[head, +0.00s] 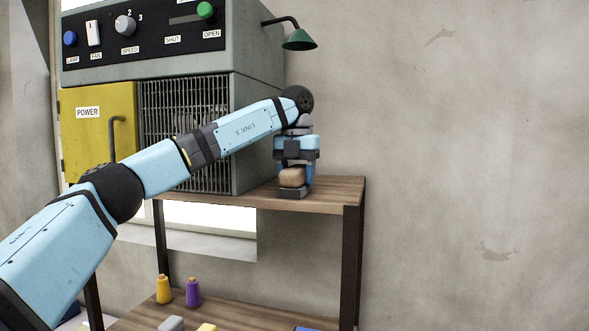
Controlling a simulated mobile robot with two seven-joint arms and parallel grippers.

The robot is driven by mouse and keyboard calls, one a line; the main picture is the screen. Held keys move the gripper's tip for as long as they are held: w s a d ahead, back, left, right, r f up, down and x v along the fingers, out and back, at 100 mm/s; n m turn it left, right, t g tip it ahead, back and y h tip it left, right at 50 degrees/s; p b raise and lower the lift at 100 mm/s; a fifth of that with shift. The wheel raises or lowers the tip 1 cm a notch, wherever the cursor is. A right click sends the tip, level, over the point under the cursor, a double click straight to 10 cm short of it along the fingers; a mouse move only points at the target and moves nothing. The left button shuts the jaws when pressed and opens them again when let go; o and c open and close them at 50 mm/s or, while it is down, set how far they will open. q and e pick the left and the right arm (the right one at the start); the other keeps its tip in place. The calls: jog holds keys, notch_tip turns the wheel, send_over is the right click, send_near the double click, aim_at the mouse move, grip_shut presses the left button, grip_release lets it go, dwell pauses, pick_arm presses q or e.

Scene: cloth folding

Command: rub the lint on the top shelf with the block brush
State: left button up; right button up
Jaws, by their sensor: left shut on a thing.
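My left gripper (294,168) points down over the right part of the wooden top shelf (250,201). It is shut on the block brush (292,178), which has a tan wooden body and a dark grey lower part. The brush is upright and its lower part appears to touch the shelf near the right end. I see no lint; any under the brush is hidden. My right gripper is out of view.
A large grey machine with a yellow door (99,130), a grille and a control panel (145,30) stands left of the brush. A green lamp (299,40) juts out above. The lower shelf (230,318) holds a yellow bottle (163,290), a purple bottle (193,293) and small blocks.

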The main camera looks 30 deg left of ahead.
pick_arm(q)
jog(key=shift+w+a, duration=0.1)
jog(key=shift+w, duration=0.4)
jog(key=shift+w+a+r, duration=0.1)
jog(key=shift+w+a, duration=0.15)
jog(key=shift+w, duration=0.65)
jog(key=shift+w+a, duration=0.2)
jog(key=shift+w, duration=0.7)
jog(key=shift+w+a+f, duration=0.15)
jog(key=shift+w+a, duration=0.05)
jog(key=shift+w, duration=0.4)
jog(key=shift+w+a+f, duration=0.1)
jog(key=shift+w+a, duration=0.05)
jog(key=shift+w, duration=0.45)
jog(key=shift+w+a+r, duration=0.1)
jog(key=shift+w+r, duration=0.05)
jog(key=shift+r, duration=0.5)
jog(key=shift+w+a+r, duration=0.1)
jog(key=shift+w+r, duration=0.05)
jog(key=shift+r, duration=0.45)
jog(key=shift+a+r, duration=0.1)
jog(key=shift+r, duration=0.7)
jog(key=shift+s+r, duration=0.1)
jog(key=shift+r, duration=0.6)
jog(key=shift+d+r, duration=0.15)
jog(key=shift+d, duration=0.1)
